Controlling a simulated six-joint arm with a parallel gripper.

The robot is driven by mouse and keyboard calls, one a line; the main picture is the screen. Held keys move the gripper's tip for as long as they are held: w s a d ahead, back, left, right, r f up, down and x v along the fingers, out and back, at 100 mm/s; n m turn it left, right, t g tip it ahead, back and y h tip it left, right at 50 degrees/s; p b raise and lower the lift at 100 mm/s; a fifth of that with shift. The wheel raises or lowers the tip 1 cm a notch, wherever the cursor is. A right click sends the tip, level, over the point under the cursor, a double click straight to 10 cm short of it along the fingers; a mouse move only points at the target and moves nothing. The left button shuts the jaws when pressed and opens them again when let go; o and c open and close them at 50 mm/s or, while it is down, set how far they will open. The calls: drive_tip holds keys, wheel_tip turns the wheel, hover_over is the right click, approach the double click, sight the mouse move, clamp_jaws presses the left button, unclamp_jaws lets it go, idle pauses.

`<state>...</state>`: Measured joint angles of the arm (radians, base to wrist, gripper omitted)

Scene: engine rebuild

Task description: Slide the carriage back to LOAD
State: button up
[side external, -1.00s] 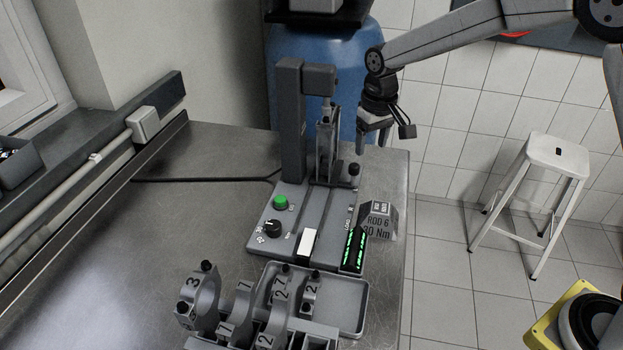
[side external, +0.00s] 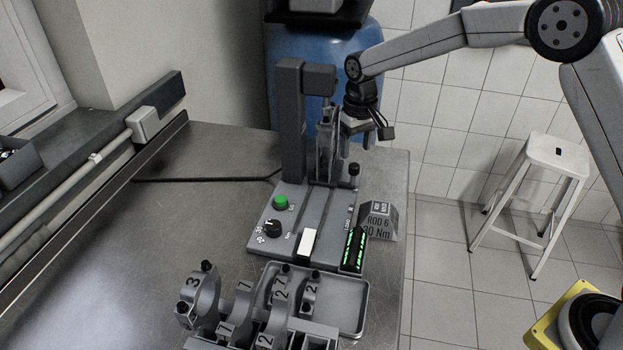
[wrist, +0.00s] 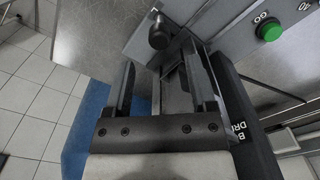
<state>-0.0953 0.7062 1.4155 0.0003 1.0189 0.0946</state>
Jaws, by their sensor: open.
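The carriage (side external: 322,182) sits at the far end of its track, beneath the spindle head of the grey machine, with an upright metal part (side external: 325,150) standing on it. Its dark round knob (side external: 354,169) stands at the right side. The knob also shows in the wrist view (wrist: 158,32), just ahead of my fingertips. My gripper (side external: 354,152) is open and empty, close above and behind the knob. In the wrist view its fingers (wrist: 160,62) are spread, with the knob roughly in line with the gap. The LOAD mark (side external: 348,222) is nearer the front of the base.
A column and head (side external: 292,120) rise beside the carriage. A green button (side external: 279,202), a black dial (side external: 273,228) and a lit green display (side external: 354,250) are on the base.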

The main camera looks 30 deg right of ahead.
sight(354, 165)
drive_tip(key=shift+f, duration=2.5)
clamp_jaws()
drive_tip(key=shift+r, duration=0.1)
